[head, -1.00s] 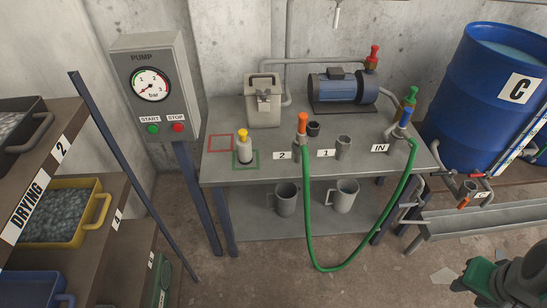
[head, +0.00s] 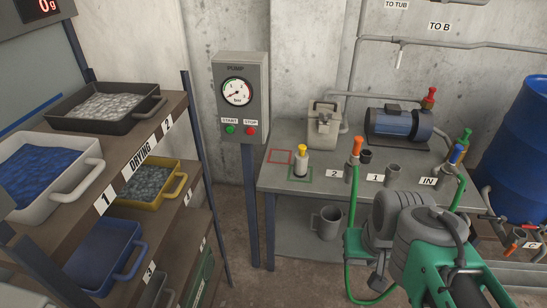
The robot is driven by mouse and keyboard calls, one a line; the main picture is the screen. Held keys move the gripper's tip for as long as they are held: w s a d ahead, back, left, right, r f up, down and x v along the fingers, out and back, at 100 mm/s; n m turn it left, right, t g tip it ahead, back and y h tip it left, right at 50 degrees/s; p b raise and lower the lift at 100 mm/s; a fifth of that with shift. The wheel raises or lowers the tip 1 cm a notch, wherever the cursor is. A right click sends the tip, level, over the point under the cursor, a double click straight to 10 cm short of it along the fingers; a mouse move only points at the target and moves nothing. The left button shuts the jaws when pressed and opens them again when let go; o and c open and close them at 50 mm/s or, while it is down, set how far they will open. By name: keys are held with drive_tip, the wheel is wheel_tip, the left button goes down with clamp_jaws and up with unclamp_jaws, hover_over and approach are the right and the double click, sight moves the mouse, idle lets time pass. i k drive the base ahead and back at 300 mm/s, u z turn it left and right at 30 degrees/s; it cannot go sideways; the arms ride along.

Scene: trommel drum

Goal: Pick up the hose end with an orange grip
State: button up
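The hose end with an orange grip (head: 357,146) stands upright in the holder labelled 2 on the grey bench. Its green hose (head: 352,190) hangs down over the bench's front edge. The hose's other end, with a blue band (head: 456,154), is at the holder labelled IN, and part of the hose is hidden behind my arm. My gripper (head: 362,252) is in front of the bench, lower in the picture than the orange grip and apart from it. My arm's grey and green links cover much of it, so its fingers are not clear.
Holder 1 (head: 392,171) and a small dark cup (head: 366,156) are near the orange grip. A yellow-capped bottle (head: 301,160) stands left on the bench. The pump box (head: 241,95) and drying shelf (head: 150,150) are at left; a blue drum (head: 515,140) is at right.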

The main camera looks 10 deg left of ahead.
sight(353, 160)
drive_tip(key=u, duration=0.75)
drive_tip(key=i, duration=1.15)
drive_tip(key=z, duration=0.35)
